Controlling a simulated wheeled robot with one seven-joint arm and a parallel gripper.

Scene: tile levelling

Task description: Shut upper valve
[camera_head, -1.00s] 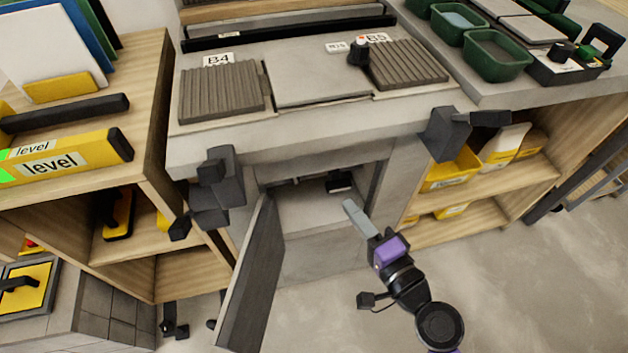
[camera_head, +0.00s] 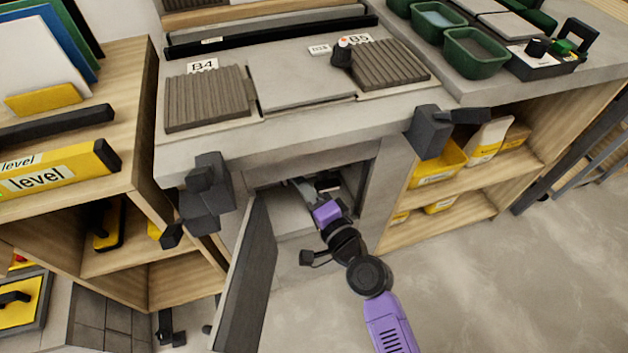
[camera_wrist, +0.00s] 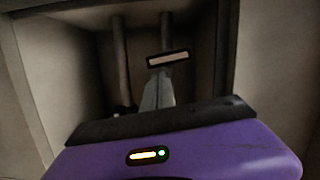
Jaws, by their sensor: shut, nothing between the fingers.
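The cabinet under the counter is open, and its dark door (camera_head: 248,282) hangs out to the left. Two vertical pipes (camera_wrist: 120,60) show inside in the wrist view. A black-rimmed bar with a pale face (camera_wrist: 168,58), possibly a valve handle, crosses the right pipe. A small dark fitting (camera_wrist: 124,110) is low on the left pipe; I cannot tell which is the upper valve. My gripper (camera_wrist: 157,82) is shut and empty, its tip just below the pale-faced bar; contact is unclear. In the head view, a dark block (camera_head: 328,184) shows inside, beyond my purple wrist.
The cabinet's side walls (camera_wrist: 268,70) are close around my gripper. The counter front (camera_head: 300,140) overhangs the opening. Dark brackets (camera_head: 205,190) stick out at the left and right (camera_head: 428,132). Open floor (camera_head: 480,270) lies to the right.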

